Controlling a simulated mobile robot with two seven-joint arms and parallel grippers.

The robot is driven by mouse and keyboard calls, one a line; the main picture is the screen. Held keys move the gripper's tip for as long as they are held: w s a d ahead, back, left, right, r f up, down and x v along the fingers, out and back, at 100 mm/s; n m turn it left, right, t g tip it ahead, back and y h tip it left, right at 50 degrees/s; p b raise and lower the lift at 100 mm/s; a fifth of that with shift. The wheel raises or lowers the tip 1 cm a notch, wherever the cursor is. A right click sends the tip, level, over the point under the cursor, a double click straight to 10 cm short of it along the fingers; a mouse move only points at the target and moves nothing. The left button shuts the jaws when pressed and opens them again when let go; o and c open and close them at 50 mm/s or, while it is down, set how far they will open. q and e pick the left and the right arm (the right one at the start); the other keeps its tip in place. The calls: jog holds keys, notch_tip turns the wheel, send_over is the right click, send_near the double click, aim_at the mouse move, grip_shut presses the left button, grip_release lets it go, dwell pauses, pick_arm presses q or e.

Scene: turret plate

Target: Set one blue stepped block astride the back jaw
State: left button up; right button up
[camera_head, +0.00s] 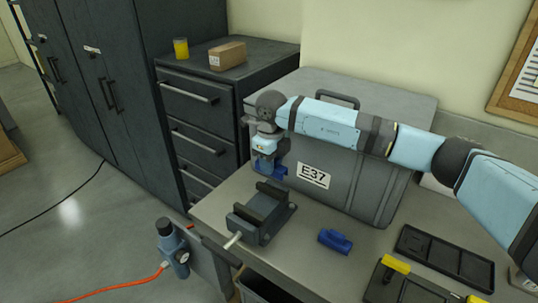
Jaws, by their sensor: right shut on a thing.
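My right gripper (267,165) hangs at the end of the light-blue arm from the right, above the far end of the vise. It is shut on a blue stepped block (278,172), partly hidden by the fingers. The dark grey vise (262,227) sits near the bench's left edge. Its back jaw (272,190) is just below the held block; I cannot tell whether they touch. A second blue stepped block (335,240) lies on the bench to the right of the vise. My left gripper is not in view.
A large grey case (375,190) labelled E37 stands behind the vise, close to the arm. A black tray (446,258) and another dark tray with yellow pieces (397,265) lie at right. The vise's light handle (233,241) juts towards the front left.

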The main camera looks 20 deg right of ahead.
aim_at(271, 188)
jog(key=shift+s+f+b, duration=0.1)
jog(key=shift+f+b, duration=0.4)
jog(key=shift+f, duration=0.6)
notch_tip(271, 188, down, 2)
jog(key=shift+f+b, duration=0.15)
jog(key=shift+b, duration=0.3)
jog(key=shift+f, duration=0.25)
jog(key=shift+f, duration=0.15)
jog(key=shift+f+b, duration=0.6)
jog(key=shift+b, duration=0.05)
jog(key=shift+f+b, duration=0.7)
dwell(0.6)
dwell(0.3)
